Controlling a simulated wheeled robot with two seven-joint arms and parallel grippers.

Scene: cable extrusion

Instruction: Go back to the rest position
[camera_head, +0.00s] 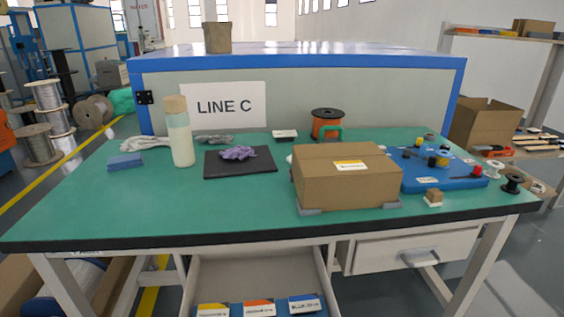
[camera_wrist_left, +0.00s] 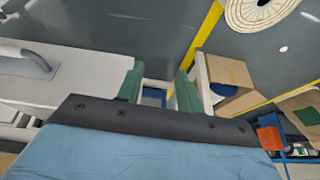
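Neither gripper shows in the camera_head view. In the left wrist view, the two fingers of my left gripper (camera_wrist_left: 160,90) stand apart with nothing held between them. It hangs clear of things, with the floor and a white drawer front (camera_wrist_left: 75,75) beyond it. My right gripper is not in view. The green-topped workbench (camera_head: 90,212) stands in front of me, and no arm shows over it.
The bench carries a cardboard box (camera_head: 345,186), a bottle (camera_head: 180,140), a black mat (camera_head: 225,172) with purple gloves, a blue tray (camera_head: 420,180) and an orange spool (camera_head: 326,122). A drawer (camera_head: 260,272) stands open below the front edge, holding several small labelled boxes.

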